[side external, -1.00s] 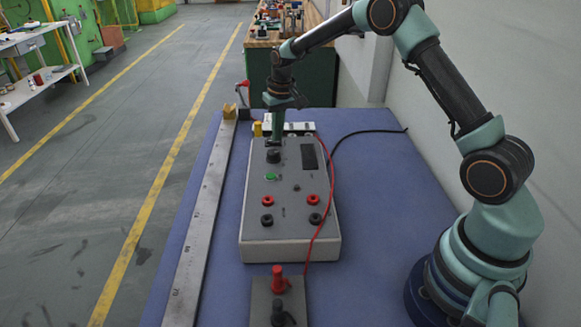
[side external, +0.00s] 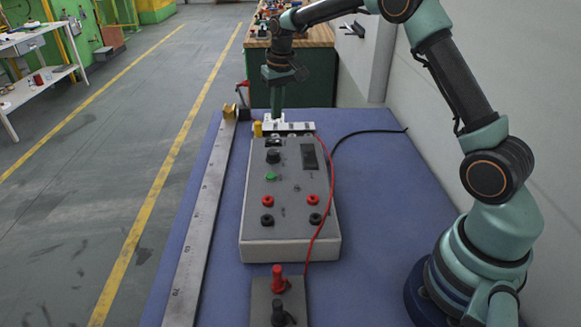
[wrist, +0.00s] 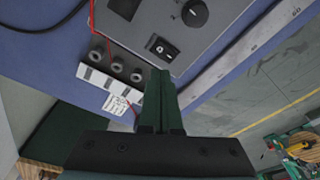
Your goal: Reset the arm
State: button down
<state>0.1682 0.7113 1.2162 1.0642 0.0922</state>
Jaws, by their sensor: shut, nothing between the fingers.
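My gripper (side external: 277,119) is shut and empty. In the side view it points down at the far end of the blue table, above or beside the white terminal strip (side external: 296,127). Its green fingers also show closed together in the wrist view (wrist: 160,78). The grey control box (side external: 290,232) lies nearer the camera, with a black knob (side external: 273,156), a green button (side external: 271,176), and red and black sockets. In the wrist view the box's black rocker switch (wrist: 162,47) and knob (wrist: 194,13) show beyond the fingertips. I cannot tell whether the fingers touch anything.
A metal ruler bar (side external: 198,214) runs along the table's left edge. A block with red and black posts (side external: 262,301) sits in front. A red wire (side external: 323,222) crosses the box, and a black cable (side external: 365,131) lies behind right.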

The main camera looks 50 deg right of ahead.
jog(key=shift+r, duration=0.3)
